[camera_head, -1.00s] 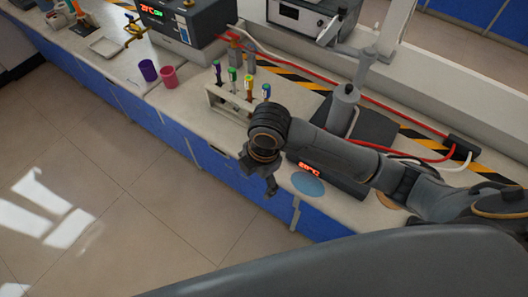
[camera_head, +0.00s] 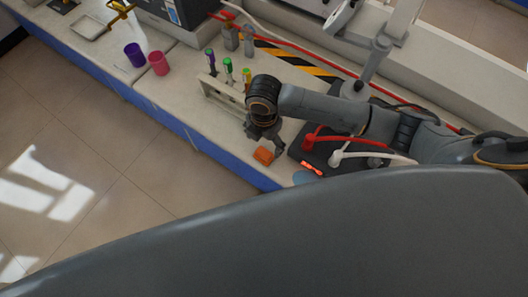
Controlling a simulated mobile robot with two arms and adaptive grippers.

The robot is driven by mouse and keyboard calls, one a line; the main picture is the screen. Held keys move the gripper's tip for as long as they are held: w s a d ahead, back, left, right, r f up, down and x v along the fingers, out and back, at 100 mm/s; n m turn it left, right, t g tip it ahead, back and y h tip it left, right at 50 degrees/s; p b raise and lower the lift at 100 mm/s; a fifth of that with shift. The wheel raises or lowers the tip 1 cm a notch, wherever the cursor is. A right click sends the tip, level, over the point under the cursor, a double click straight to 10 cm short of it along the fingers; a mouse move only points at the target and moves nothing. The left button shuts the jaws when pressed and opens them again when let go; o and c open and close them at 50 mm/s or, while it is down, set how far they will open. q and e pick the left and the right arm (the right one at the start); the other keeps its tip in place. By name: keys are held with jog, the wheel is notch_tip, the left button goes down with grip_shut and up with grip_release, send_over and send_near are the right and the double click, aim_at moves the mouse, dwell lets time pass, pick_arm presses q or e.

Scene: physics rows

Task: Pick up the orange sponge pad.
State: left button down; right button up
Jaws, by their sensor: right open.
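The orange sponge pad (camera_head: 263,156) is a small orange block on the pale bench top, near its front edge. My right gripper (camera_head: 266,139) is just behind and above the pad in the picture, its fingers pointing down towards the bench. It is open and the pad is not between its fingers. Whether a finger touches the pad, I cannot tell. My left gripper does not show.
A rack (camera_head: 222,96) with several coloured tubes stands left of my right gripper. A dark device (camera_head: 318,155) with a red display and cables lies to the right. A purple cup (camera_head: 134,54) and a pink cup (camera_head: 158,63) stand further left.

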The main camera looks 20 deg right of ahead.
aim_at(265, 151)
jog(key=shift+w+f, duration=0.1)
jog(key=shift+f, duration=0.3)
jog(key=shift+s+d+f+p, duration=0.15)
jog(key=shift+f+p, duration=0.25)
jog(key=shift+f, duration=0.25)
jog(key=shift+s+a+f+p, duration=0.15)
jog(key=shift+f+p, duration=0.2)
jog(key=shift+f, duration=0.25)
notch_tip(265, 151, down, 2)
jog(key=shift+d+f, duration=0.1)
jog(key=shift+f, duration=0.25)
jog(key=c, duration=0.9)
jog(key=shift+c, duration=0.9)
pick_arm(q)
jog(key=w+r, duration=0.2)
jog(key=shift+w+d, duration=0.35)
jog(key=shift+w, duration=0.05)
